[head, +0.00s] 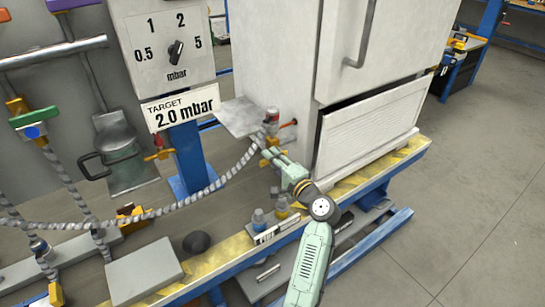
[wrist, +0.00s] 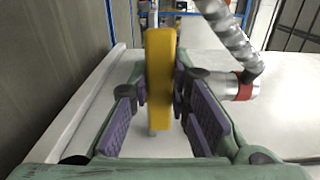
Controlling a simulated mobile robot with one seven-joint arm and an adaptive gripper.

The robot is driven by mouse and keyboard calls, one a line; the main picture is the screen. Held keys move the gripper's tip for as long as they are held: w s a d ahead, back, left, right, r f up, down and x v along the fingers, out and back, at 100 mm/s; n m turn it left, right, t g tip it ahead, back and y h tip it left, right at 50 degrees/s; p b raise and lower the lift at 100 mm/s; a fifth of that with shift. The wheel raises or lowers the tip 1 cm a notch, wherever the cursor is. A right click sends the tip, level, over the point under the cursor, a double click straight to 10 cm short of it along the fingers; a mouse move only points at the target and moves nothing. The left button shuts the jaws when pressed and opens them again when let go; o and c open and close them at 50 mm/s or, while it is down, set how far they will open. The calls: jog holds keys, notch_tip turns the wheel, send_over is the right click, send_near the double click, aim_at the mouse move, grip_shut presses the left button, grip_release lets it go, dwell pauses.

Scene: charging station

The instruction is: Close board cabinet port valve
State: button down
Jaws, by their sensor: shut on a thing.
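A yellow valve handle (wrist: 160,80) stands upright between the purple finger pads of my gripper (wrist: 163,92) in the wrist view, and the gripper is shut on it. In the head view my gripper (head: 270,154) reaches the left side of the white cabinet (head: 292,75), low down near the hose end.
A panel with a pressure dial (head: 175,52) and a sign reading target 2.0 mbar (head: 180,107) stand left of the cabinet. Other yellow-handled valves are at left. The floor at right is clear.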

jog(key=shift+r, duration=0.15)
jog(key=c, duration=1.5)
grip_release()
jog(key=v, duration=1.2)
